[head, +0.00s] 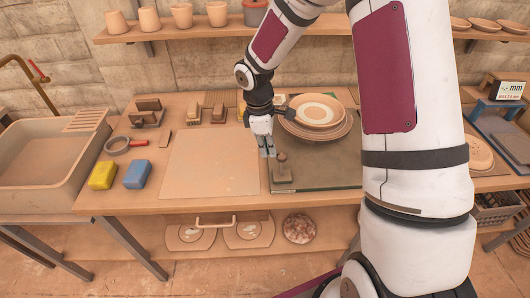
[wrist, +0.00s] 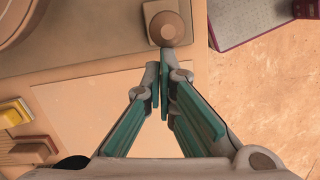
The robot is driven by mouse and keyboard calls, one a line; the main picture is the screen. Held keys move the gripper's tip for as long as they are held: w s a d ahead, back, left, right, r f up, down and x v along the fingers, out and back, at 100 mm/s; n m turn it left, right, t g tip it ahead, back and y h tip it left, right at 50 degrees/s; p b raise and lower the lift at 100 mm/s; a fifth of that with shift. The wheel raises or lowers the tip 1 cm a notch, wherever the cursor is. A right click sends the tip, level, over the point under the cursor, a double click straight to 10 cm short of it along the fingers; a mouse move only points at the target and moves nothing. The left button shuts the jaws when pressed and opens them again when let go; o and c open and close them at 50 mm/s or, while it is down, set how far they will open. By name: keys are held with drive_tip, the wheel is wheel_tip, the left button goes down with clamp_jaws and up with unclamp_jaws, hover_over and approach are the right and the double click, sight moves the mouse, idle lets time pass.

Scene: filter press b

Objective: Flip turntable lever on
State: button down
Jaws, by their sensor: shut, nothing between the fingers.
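The lever (head: 282,168) is a brown rounded knob on a small square base, at the front left corner of a dark green mat or plate (head: 320,177). It also shows at the top middle of the wrist view (wrist: 170,28). The round turntable with stacked plates (head: 316,112) is behind it. My gripper (head: 267,153) points down just left of the lever. In the wrist view its teal-padded fingers (wrist: 166,72) are shut with nothing between them, and their tips are close to the knob. I cannot tell whether they touch it.
A bare pale board (head: 210,165) lies left of the lever. A yellow sponge (head: 103,175) and a blue sponge (head: 138,174) are further left, beside the sink (head: 45,155). A shelf with pots (head: 182,16) runs along the wall. My arm hides part of the table's right side.

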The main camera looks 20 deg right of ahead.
drive_tip(key=shift+s+d+r+y+p, duration=0.15)
drive_tip(key=shift+d+y+p, duration=0.15)
drive_tip(key=shift+d, duration=0.15)
drive_tip(key=shift+s+d+r+y+p, duration=0.15)
drive_tip(key=shift+d+y+p, duration=0.1)
drive_tip(key=shift+d, duration=0.2)
drive_tip(key=shift+r+p, duration=0.3)
drive_tip(key=shift+r, duration=0.45)
drive_tip(key=shift+a, duration=0.15)
